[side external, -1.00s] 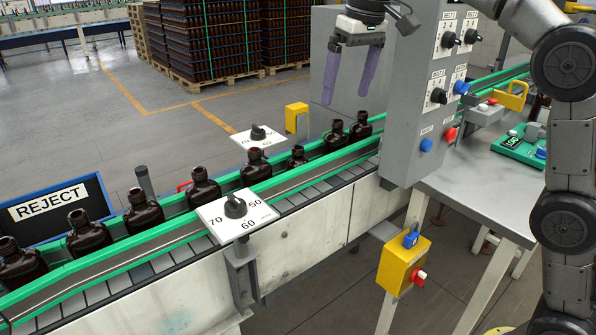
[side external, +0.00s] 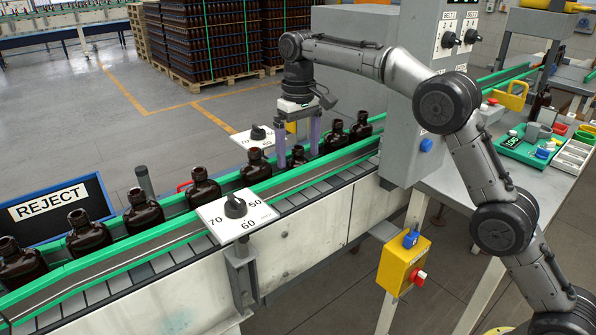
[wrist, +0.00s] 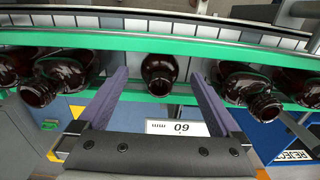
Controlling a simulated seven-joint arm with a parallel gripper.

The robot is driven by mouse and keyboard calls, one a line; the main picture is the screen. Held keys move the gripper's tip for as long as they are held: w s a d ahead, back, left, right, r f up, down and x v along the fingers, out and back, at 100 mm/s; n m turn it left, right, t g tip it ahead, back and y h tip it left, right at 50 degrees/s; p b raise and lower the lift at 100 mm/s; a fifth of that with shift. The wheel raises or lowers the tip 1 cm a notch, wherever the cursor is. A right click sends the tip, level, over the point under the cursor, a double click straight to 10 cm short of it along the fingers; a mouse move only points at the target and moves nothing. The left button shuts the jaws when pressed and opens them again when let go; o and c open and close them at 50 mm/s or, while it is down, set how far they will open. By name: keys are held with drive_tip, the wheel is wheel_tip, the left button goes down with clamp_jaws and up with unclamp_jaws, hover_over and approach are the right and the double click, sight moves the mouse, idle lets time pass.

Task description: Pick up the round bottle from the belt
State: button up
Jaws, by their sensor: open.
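Several dark amber bottles stand in a row on the belt (side external: 325,173) between green rails. One bottle (side external: 298,156) is shorter than its neighbours and looks round from above; it also shows in the middle of the wrist view (wrist: 160,70). My gripper (side external: 298,152) is open, pointing down, with one purple finger on either side of this bottle. In the wrist view the fingers of my gripper (wrist: 158,76) stand apart from the bottle with gaps on both sides. The bottle's lower part is hidden by the near rail in the side view.
A larger bottle (side external: 255,168) stands to the left and another (side external: 335,137) to the right, each close outside a finger. A dial plate (side external: 258,139) sits behind the belt and another (side external: 218,216) in front. A grey control cabinet (side external: 405,110) stands at the right.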

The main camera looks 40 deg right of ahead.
sight(299, 159)
drive_tip(key=shift+f, duration=2.2)
drive_tip(key=c, duration=1.5)
drive_tip(key=shift+o, duration=0.2)
drive_tip(key=shift+r, duration=0.1)
drive_tip(key=shift+r, duration=4.9)
